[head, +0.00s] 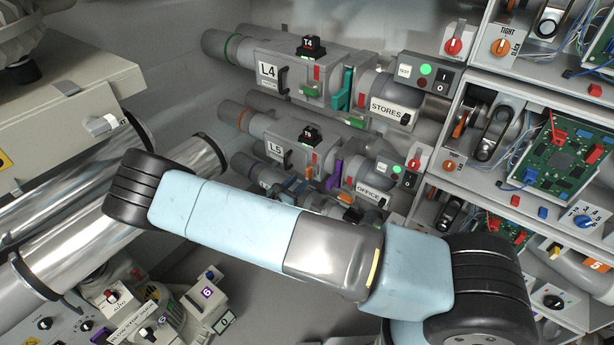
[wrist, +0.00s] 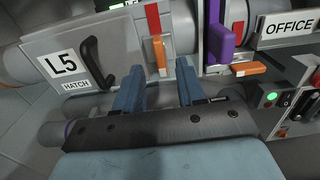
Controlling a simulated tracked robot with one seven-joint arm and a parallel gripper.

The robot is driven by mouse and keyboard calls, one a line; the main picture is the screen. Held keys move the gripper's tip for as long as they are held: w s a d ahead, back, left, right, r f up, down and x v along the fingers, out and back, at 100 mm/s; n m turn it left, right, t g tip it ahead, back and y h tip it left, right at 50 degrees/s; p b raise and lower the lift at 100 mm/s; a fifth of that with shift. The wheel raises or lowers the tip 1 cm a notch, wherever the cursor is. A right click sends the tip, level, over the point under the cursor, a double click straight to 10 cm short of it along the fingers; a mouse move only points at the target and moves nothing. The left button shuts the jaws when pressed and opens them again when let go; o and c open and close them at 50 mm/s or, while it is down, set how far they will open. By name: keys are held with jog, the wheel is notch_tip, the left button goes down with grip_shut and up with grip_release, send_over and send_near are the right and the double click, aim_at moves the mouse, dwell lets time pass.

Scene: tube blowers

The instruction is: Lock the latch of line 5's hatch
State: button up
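The line 5 hatch (wrist: 75,55) is a grey panel with an "L5" label, a "HATCH" tag and a black handle (wrist: 97,62). It also shows in the head view (head: 272,152). To the right of the black handle is an orange latch lever (wrist: 160,54), standing roughly upright below a red strip (wrist: 153,18). The orange piece also shows small in the head view (head: 308,173). My gripper (wrist: 158,76) is open, its two blue fingers spread with the lower end of the lever appearing between their tips. I cannot tell whether they touch it.
A purple gate (wrist: 221,32) and an orange block (wrist: 248,69) stand right of the latch. The "OFFICE" sign (wrist: 288,29) and a switch box with a green light (wrist: 272,98) are further right. Line 4's similar unit (head: 300,75) is above, and circuit panels (head: 560,150) fill the right.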

aim_at(307, 175)
jog(key=shift+x, duration=2.5)
